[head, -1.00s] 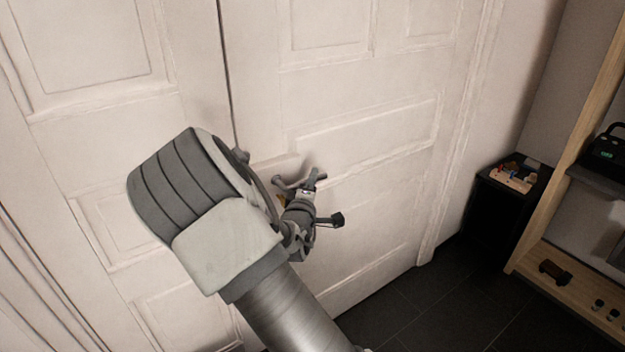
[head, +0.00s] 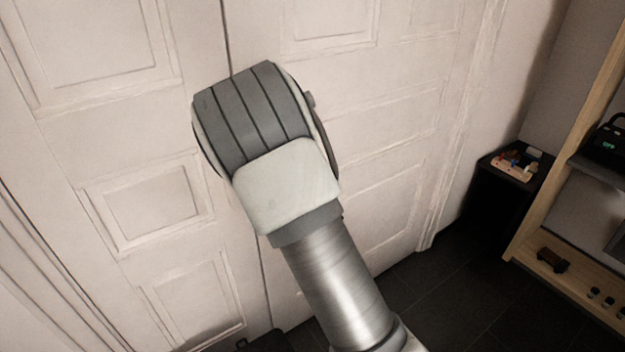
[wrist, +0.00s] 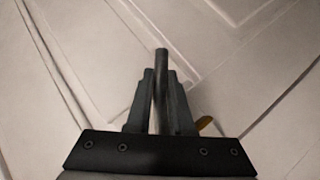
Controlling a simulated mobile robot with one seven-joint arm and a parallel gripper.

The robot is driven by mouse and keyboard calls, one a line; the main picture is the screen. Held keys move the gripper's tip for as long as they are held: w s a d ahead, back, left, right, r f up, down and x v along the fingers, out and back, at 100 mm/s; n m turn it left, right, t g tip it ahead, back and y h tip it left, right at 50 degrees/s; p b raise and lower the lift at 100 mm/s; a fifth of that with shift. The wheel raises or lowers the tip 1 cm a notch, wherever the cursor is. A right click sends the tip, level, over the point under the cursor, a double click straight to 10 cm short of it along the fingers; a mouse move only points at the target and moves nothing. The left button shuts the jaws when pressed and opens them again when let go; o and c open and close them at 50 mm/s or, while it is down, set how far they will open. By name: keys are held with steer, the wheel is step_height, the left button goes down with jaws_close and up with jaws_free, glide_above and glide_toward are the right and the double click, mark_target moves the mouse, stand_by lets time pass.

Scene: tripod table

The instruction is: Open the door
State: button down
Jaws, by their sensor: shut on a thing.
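The pale panelled door (head: 390,130) fills the middle of the head view. A dark seam separates it from the similar panelled leaf (head: 150,200) on the left, and I see no clear opening there. In the wrist view, the door's grey handle bar (wrist: 161,56) runs between the two fingers of my gripper (wrist: 160,80) and sticks out past their tips. The gripper is shut on this handle. A small brass-coloured piece (wrist: 204,122) shows just right of the fingers. In the head view my arm hides the handle and the gripper.
A dark cabinet (head: 497,205) with small items on top stands right of the door. A wooden shelf (head: 575,285) is at the far right, holding a black device (head: 606,142). Dark tiled floor (head: 440,290) is clear before the door's right side.

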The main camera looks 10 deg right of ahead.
steer(key=shift+a+f, duration=0.2)
steer(key=shift+s+d, duration=0.1)
steer(key=shift+d, duration=0.05)
stand_by(0.5)
